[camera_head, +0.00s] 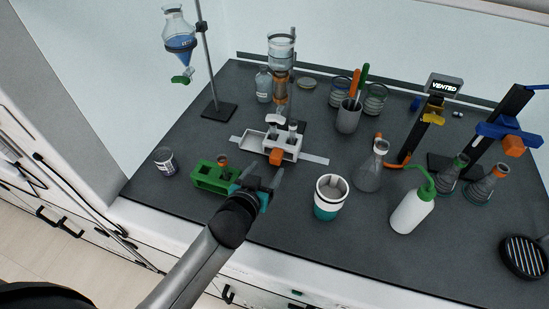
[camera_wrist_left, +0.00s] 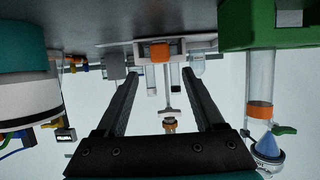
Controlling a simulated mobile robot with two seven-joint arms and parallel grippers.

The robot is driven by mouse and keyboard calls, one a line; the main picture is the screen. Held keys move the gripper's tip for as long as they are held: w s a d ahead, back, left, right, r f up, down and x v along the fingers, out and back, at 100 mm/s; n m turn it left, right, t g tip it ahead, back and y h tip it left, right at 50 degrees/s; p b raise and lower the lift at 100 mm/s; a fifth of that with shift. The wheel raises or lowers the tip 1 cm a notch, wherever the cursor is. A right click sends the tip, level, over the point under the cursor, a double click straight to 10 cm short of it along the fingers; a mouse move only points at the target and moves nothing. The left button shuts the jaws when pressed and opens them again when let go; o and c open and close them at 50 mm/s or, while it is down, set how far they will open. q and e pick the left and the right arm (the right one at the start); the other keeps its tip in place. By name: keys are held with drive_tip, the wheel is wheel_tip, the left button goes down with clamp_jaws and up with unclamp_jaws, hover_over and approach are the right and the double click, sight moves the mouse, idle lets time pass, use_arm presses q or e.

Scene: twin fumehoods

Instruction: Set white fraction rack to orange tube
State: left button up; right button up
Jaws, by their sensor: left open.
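The white fraction rack (camera_head: 291,154) stands on a pale rail (camera_head: 314,159) beneath a glass column with an orange section (camera_head: 280,103). It holds clear tubes and has an orange block (camera_head: 276,157) on its front. In the left wrist view, which is upside down, the orange block (camera_wrist_left: 159,53) shows beyond my fingertips. My left gripper (camera_head: 264,179) is open and empty, just in front of the rack and apart from it; its fingers show in the wrist view (camera_wrist_left: 160,76). A tube with an orange top (camera_head: 222,160) stands in a green rack (camera_head: 208,181) left of my gripper.
A white and teal cup (camera_head: 328,196) stands right of my gripper. A jar (camera_head: 165,161) stands at the left, near a stand base (camera_head: 219,109). The bench front right of the cup is partly clear.

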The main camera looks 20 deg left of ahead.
sight(274, 159)
use_arm(q)
drive_tip(key=b+x, duration=0.1)
drive_tip(key=x, duration=0.6)
drive_tip(key=shift+w+f, duration=0.2)
drive_tip(key=shift+w, duration=0.15)
clamp_jaws()
idle(0.3)
idle(0.8)
